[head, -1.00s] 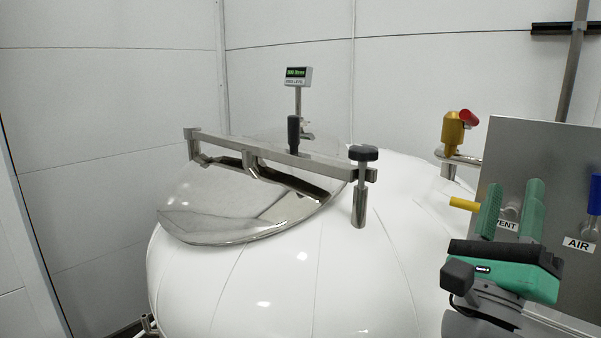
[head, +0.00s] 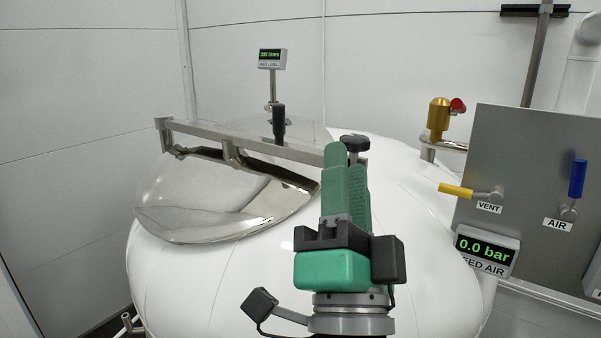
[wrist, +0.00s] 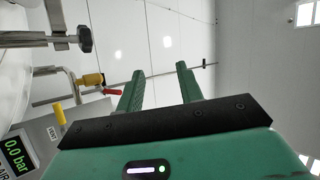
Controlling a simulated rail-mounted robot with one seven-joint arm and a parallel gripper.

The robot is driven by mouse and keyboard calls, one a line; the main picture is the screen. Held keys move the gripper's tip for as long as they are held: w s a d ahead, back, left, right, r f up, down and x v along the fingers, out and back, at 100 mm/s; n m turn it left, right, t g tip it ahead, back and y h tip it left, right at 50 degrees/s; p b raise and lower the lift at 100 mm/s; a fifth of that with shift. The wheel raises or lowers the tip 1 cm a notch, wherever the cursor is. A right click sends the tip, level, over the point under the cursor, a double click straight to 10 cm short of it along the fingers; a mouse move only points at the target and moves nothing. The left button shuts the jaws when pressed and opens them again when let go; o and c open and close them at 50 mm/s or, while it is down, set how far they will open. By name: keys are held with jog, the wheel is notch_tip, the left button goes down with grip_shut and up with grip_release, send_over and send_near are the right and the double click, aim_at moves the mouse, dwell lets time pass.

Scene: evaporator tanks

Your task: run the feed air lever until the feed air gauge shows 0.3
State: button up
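The blue feed air lever (head: 577,180) points up above the AIR label on the grey panel (head: 520,150) at the right of the head view. The feed air gauge (head: 484,250) below the panel's left side reads 0.0 bar. It also shows sideways in the wrist view (wrist: 16,157), reading 0.0 bar. My green gripper (head: 346,165) stands in front of the white tank, well left of the lever and not touching it. In the wrist view my gripper (wrist: 160,72) has its two fingers apart, with nothing between them.
A yellow lever (head: 457,190) sits by the VENT label, left of the blue lever. A brass valve with a red end (head: 439,118) stands behind the panel's left edge. The tank's steel lid (head: 225,195) and its clamp bar with a black knob (head: 353,143) lie behind my gripper.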

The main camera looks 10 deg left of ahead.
jog(key=shift+s+a+n, duration=0.25)
jog(key=shift+s+n, duration=0.05)
jog(key=shift+n, duration=0.1)
grip_shut()
jog(key=m+g+h+b, duration=0.8)
jog(key=m+g+h, duration=0.6)
jog(key=m+h, duration=0.5)
send_near(574, 192)
jog(key=s+d+r+n, duration=0.1)
jog(key=s+d+r, duration=0.2)
jog(key=s, duration=0.1)
jog(key=shift+h, duration=0.3)
jog(key=shift+w+d+p, duration=0.75)
jog(key=shift+w+d, duration=0.05)
jog(key=shift+w, duration=0.6)
jog(key=shift+w+d+p, duration=0.8)
jog(key=shift+w+d, duration=0.05)
jog(key=shift+w, duration=0.55)
jog(key=shift+w+d+p, duration=0.75)
jog(key=shift+w+d, duration=0.05)
jog(key=shift+w, duration=0.55)
